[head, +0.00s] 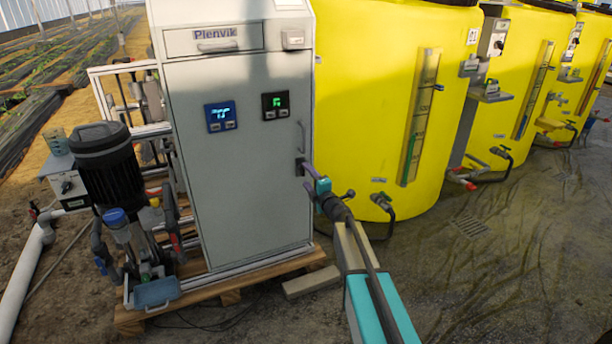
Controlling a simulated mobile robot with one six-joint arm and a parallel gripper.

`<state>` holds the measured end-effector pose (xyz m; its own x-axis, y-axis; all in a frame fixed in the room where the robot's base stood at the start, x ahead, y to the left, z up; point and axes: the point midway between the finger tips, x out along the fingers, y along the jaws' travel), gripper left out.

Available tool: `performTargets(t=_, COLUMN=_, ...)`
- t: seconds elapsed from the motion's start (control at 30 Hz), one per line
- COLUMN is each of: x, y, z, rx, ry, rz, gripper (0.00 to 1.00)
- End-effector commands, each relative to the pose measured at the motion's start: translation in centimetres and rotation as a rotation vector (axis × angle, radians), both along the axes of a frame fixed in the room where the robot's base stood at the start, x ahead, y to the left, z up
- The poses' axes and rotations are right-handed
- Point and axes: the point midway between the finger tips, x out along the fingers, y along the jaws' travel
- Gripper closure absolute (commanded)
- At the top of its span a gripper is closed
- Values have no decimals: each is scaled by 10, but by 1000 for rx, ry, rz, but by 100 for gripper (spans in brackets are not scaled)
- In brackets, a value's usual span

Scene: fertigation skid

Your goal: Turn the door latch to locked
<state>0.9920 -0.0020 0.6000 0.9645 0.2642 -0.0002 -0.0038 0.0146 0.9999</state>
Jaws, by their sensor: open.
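The grey control cabinet (235,185) stands in the middle-left of the head view with its door closed against the frame. The door latch (299,166) is a small dark piece at the door's right edge, below a vertical pull handle (301,136). My arm reaches up from the lower right.
Yellow tanks (375,100) with valves stand close to the right of the cabinet. A black pump motor (108,165) and pipes are at its left. The wooden pallet (230,290) sticks out below. Open wet floor (500,270) lies at the right.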

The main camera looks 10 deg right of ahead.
Motion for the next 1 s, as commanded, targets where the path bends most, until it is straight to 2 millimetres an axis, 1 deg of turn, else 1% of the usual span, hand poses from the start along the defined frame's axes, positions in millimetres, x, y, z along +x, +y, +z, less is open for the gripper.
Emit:
performTargets(t=0.03, x=-8, y=-2, z=1, rx=0, ry=0, rz=0, gripper=41)
performTargets(t=0.1, x=-14, y=-4, z=1, rx=0, ry=0, rz=0, gripper=41)
performTargets(t=0.8, x=-82, y=-22, z=1, rx=-1, ry=1, rz=-1, gripper=41)
performTargets(t=1.0, x=-97, y=-26, z=1, rx=-1, ry=0, rz=0, gripper=41)
